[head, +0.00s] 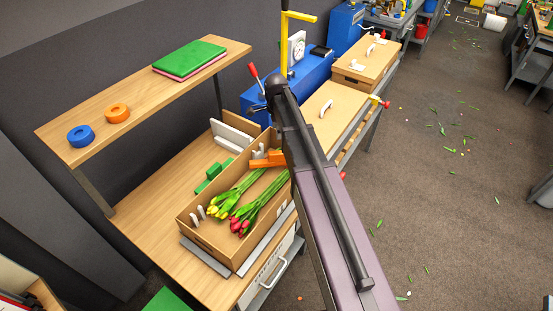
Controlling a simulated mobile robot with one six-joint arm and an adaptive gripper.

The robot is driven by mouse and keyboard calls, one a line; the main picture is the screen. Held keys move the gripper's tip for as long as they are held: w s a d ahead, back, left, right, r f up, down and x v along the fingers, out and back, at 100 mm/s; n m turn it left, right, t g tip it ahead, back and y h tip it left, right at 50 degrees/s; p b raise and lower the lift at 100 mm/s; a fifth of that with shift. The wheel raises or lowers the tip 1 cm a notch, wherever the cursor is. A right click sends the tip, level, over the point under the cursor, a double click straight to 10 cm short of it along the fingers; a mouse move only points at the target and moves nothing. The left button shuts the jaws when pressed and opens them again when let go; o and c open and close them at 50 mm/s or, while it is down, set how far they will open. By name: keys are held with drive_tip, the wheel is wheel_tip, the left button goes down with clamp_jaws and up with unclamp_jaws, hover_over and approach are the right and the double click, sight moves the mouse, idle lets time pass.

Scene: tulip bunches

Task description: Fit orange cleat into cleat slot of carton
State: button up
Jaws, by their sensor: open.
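The carton (207,239) is an open brown box on the wooden bench. Two tulip bunches lie in it, one yellow (219,211) and one red (240,222), with green stems toward the far end. The orange cleat (265,163) lies crosswise over the stems at the carton's far end. Its right end is by my arm, which covers part of that area. I cannot tell whether it sits in a slot. The cleat slot cannot be made out. My gripper is not in view; only my arm's links show, crossing in front of the carton's right side.
Green blocks (208,178) and pale strips (232,133) lie on the bench beside the carton. A raised shelf (140,99) holds blue and orange tape rolls and pads. A blue machine (312,77) and lidded boxes (366,66) stand beyond. The floor at right is mostly open.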

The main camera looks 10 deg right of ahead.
sight(276, 153)
drive_tip(key=shift+w+r, duration=0.1)
drive_tip(key=shift+w, duration=0.15)
drive_tip(key=f+b, duration=0.8)
drive_tip(key=shift+s+f+b, duration=0.3)
drive_tip(key=shift+f+b, duration=0.05)
idle(0.5)
drive_tip(key=shift+f, duration=0.1)
idle(0.3)
drive_tip(key=shift+f+b, duration=2.5)
drive_tip(key=shift+b, duration=0.1)
clamp_jaws()
